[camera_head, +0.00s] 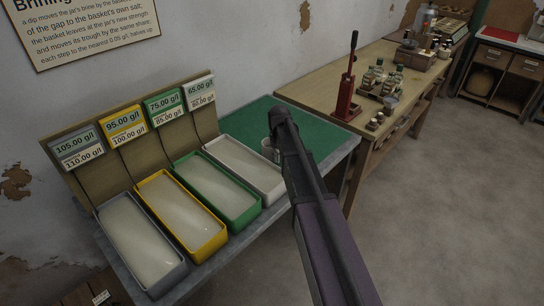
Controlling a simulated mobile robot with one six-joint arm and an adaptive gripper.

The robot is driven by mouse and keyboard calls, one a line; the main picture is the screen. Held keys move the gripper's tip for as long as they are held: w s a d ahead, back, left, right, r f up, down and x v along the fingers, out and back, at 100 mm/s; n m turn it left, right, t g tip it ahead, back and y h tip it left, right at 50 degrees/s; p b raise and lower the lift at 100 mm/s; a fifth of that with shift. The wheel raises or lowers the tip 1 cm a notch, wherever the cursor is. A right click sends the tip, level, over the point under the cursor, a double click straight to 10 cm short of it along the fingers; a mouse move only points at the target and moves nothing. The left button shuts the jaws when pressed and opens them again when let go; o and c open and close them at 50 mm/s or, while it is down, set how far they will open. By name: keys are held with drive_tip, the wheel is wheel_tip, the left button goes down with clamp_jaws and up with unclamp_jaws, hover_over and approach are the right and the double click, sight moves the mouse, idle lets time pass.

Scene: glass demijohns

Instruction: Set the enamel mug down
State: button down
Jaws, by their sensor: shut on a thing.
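My gripper (276,142) is at the far end of my arm, over the green mat (245,120) near the right end of the trough table. It is shut on a small pale grey thing, which looks like the enamel mug (266,149). The mug is close behind the far end of the white trough (246,171). My arm covers much of the mug and the fingers. I cannot tell whether the mug touches the mat.
Grey (140,244), yellow (182,217) and green (217,191) troughs stand left of the white one, below labelled cards. A wooden bench (320,88) behind holds a red press (348,92) and several bottles (380,78). Green mat is bare around the gripper's left and right.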

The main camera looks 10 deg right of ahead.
drive_tip(key=shift+r, duration=0.1)
wheel_tip(320, 180, up, 10)
drive_tip(key=p, duration=1)
drive_tip(key=shift+a, duration=0.1)
idle(1.3)
